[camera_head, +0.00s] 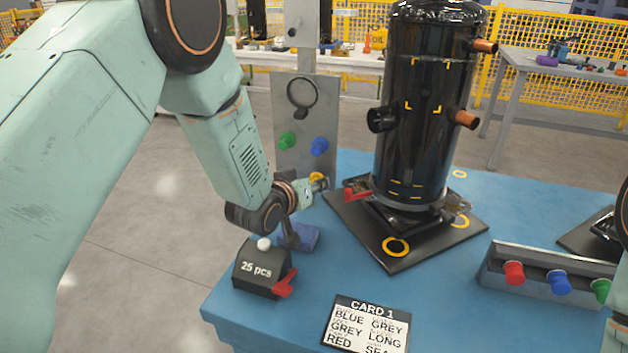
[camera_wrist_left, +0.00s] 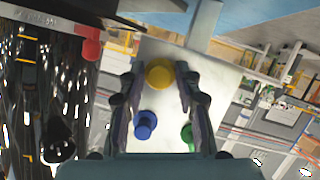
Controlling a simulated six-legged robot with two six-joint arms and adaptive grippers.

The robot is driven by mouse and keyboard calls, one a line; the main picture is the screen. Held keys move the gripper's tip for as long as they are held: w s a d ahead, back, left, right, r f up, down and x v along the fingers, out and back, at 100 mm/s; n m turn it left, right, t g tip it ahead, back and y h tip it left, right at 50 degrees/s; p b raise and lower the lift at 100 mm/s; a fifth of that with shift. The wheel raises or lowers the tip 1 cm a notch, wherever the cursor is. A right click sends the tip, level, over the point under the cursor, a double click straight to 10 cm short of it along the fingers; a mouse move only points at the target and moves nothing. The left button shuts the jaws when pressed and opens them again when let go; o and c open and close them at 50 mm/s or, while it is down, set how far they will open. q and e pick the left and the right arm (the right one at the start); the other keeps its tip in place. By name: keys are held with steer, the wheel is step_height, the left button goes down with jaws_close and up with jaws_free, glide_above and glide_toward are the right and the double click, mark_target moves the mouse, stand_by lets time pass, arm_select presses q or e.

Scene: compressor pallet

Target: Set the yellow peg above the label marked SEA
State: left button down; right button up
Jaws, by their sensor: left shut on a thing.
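The yellow peg (camera_head: 316,177) is at the lower right of the upright grey panel (camera_head: 293,98). My left gripper (camera_head: 319,184) is at the peg with its fingers shut on it. In the left wrist view the yellow peg (camera_wrist_left: 159,73) sits between the fingertips, in front of the panel. I cannot tell whether the peg is still seated in the panel. The card (camera_head: 367,326) at the table's front has SEA in its last line. I see no readable SEA label on the panel. My right gripper is out of view.
A green peg (camera_head: 287,141) and a blue peg (camera_head: 319,146) are on the panel, under a dark ring (camera_head: 302,92). The black compressor (camera_head: 424,110) stands close on the right. A 25 pcs box (camera_head: 262,271) and a grey rail (camera_head: 540,280) with pegs stand on the blue table.

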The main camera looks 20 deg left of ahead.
arm_select(q)
steer(key=shift+s+f+p, duration=0.2)
steer(key=shift+s+p, duration=0.5)
steer(key=shift+s, duration=1.6)
steer(key=shift+r, duration=0.15)
steer(key=shift+w+a+r+p, duration=0.1)
steer(key=shift+w+r+p, duration=0.1)
steer(key=shift+r+p, duration=0.5)
step_height(320, 180, up, 7)
steer(key=p, duration=0.6)
steer(key=shift+f+p, duration=0.15)
steer(key=shift+p, duration=0.15)
